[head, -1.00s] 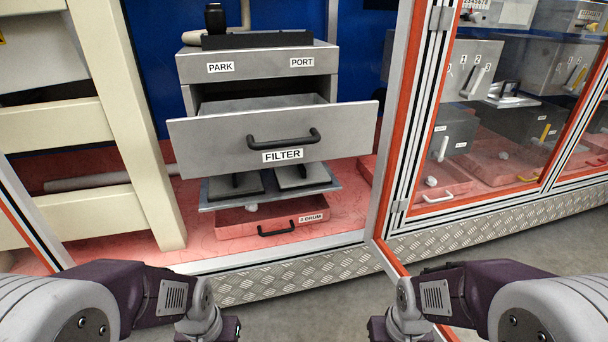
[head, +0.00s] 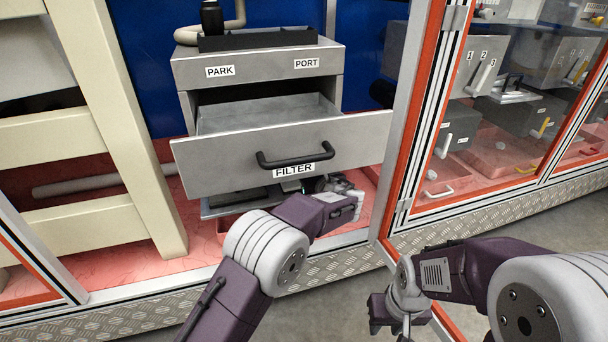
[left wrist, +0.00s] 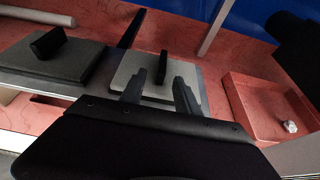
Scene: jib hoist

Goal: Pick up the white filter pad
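The white filter pad (left wrist: 132,77) is a pale flat plate with an upright black handle (left wrist: 163,66), in the middle of the left wrist view. It lies on a grey shelf; the drawer and my left arm mostly hide it in the head view. My left gripper (left wrist: 160,80) is open and empty, its two fingers pointing at the pad with the handle showing between their tips. I cannot tell whether they touch it. A darker grey pad (left wrist: 60,63) with a black handle lies to the left. My right gripper (head: 400,318) hangs low at right in the head view; its fingers are unclear.
The FILTER drawer (head: 225,165) is pulled out above the shelf. A red tray (left wrist: 240,105) with a small white lump (left wrist: 289,126) is right of the pad in the left wrist view. A cream frame (head: 130,130) stands left; a glazed door (head: 415,130) stands right.

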